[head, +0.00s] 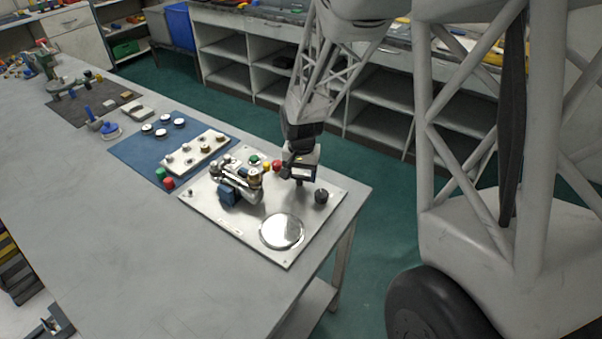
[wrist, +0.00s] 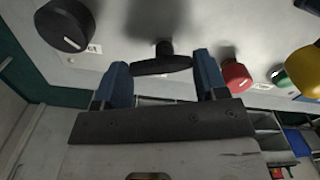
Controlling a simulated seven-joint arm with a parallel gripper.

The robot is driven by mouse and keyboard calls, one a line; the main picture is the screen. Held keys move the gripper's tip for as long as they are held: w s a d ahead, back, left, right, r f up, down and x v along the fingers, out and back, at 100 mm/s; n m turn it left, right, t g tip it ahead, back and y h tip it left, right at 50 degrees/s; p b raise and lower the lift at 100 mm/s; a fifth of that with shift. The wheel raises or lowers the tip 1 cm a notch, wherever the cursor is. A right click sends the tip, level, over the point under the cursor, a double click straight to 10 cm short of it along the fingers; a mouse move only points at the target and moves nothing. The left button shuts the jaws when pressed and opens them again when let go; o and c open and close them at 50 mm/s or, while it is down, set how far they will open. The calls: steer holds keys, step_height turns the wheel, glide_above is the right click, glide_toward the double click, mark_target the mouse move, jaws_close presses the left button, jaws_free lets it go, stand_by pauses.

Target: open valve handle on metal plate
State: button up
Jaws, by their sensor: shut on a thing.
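The metal plate (head: 300,207) lies on the near right end of the grey workbench, and its pale face spans the top of the wrist view (wrist: 130,25). A black T-shaped valve handle (wrist: 163,64) stands out from the plate on a short stem. My gripper (wrist: 161,76) is shut on this handle, with one blue finger at each end of its crossbar. In the head view my gripper (head: 299,178) is low over the right part of the plate and hides the handle.
A black round knob (head: 321,196) sits right of my gripper. A round silver disc (head: 282,231) lies in front. The near bench surface is clear.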

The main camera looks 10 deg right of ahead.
steer(key=n, duration=0.5)
steer(key=shift+w+n, duration=0.15)
steer(key=shift+n, duration=0.15)
steer(key=n, duration=0.6)
steer(key=shift+w, duration=0.15)
steer(key=o, duration=0.9)
steer(key=shift+o, duration=0.2)
steer(key=shift+r, duration=3.95)
